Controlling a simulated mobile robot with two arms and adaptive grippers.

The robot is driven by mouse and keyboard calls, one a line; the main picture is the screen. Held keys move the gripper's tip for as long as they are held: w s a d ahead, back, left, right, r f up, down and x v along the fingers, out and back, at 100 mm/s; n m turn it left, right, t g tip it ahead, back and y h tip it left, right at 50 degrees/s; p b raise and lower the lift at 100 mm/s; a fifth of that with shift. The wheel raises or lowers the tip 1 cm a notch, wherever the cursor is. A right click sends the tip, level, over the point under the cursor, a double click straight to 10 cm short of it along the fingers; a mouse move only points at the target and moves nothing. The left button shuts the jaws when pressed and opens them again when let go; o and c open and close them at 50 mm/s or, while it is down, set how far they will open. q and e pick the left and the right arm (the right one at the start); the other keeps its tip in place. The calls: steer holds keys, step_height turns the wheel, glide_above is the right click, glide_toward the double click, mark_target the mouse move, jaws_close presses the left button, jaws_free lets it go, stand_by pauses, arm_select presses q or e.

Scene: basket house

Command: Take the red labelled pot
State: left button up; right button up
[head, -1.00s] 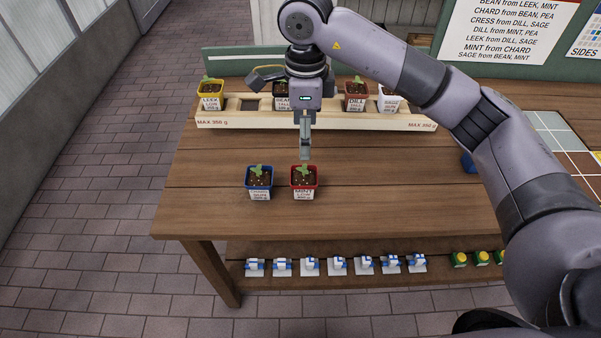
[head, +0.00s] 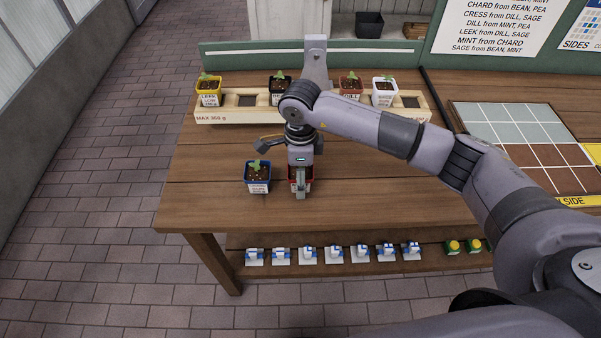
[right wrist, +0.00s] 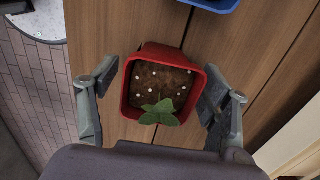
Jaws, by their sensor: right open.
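The red labelled pot (head: 309,184) stands on the table, mostly hidden behind my right gripper in the head view. In the right wrist view the red pot (right wrist: 143,103) shows from above, with dark soil, white specks and a green seedling. My right gripper (head: 299,192) is low over the pot. In the right wrist view my right gripper (right wrist: 160,112) is open, with one finger on each side of the pot and a gap visible on the left; contact on the right is unclear. The label is hidden. My left gripper is not in view.
A blue pot (head: 258,178) stands close to the left of the red one. Behind is a wooden rack (head: 225,117) with yellow, black, red-brown and white pots. A gridded board (head: 525,130) lies at right. The table's front edge is near.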

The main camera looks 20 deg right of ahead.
steer(key=shift+f, duration=0.3)
steer(key=shift+c, duration=0.3)
steer(key=shift+r, duration=0.1)
steer(key=c, duration=1.6)
